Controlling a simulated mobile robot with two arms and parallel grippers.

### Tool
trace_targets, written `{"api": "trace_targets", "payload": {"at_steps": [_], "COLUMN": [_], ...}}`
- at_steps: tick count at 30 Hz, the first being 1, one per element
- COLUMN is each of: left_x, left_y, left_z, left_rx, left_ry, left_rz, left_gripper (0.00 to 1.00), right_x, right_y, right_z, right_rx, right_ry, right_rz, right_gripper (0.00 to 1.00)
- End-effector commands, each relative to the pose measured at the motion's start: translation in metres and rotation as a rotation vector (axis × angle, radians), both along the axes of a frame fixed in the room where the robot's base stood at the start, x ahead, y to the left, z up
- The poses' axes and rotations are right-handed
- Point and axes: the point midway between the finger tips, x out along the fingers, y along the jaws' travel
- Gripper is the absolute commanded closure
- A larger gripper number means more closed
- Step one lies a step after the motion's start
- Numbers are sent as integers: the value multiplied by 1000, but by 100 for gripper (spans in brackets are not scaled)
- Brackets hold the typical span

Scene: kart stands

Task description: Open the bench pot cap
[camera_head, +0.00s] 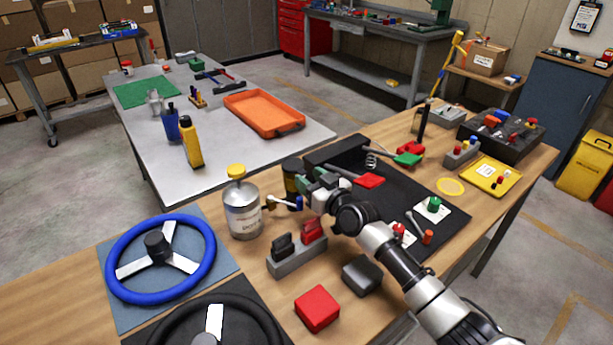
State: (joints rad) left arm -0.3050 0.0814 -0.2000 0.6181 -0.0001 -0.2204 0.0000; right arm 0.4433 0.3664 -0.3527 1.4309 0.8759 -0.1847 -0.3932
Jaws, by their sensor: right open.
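The bench pot (242,212) is a silver, labelled cylinder standing upright on the wooden bench, left of my right gripper. Its yellow cap (236,171) sits on top of the pot's narrow neck. My right gripper (304,187) is open, to the right of the pot and apart from the cap. A dark can (291,172) stands just behind the gripper and is partly hidden by it. A small blue-ended item (298,202) shows beside the gripper; whether it touches the gripper I cannot tell. My left gripper is not in view.
A blue steering wheel (205,260) lies left of the pot. A grey holder (296,258) with black and red pieces stands in front of it. A red block (317,308) and dark block (362,275) lie nearer. A black mat (455,222) with small parts lies right.

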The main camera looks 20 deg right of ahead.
Motion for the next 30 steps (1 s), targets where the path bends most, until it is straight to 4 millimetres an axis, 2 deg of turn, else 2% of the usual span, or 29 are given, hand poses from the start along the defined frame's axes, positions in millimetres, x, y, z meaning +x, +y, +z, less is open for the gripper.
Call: {"api": "trace_targets", "payload": {"at_steps": [6,14,23,30], "left_x": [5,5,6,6], "left_y": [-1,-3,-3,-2], "left_z": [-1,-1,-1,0], "left_rx": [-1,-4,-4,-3], "left_ry": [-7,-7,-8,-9], "left_rz": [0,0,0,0], "left_gripper": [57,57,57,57], "right_x": [16,17,16,16], "right_y": [6,6,6,6], "right_z": [0,-1,-1,0], "right_rx": [-1,0,0,-1], "right_ry": [1,1,1,2], "right_rz": [0,0,0,0], "right_gripper": [53,53,99,100]}}
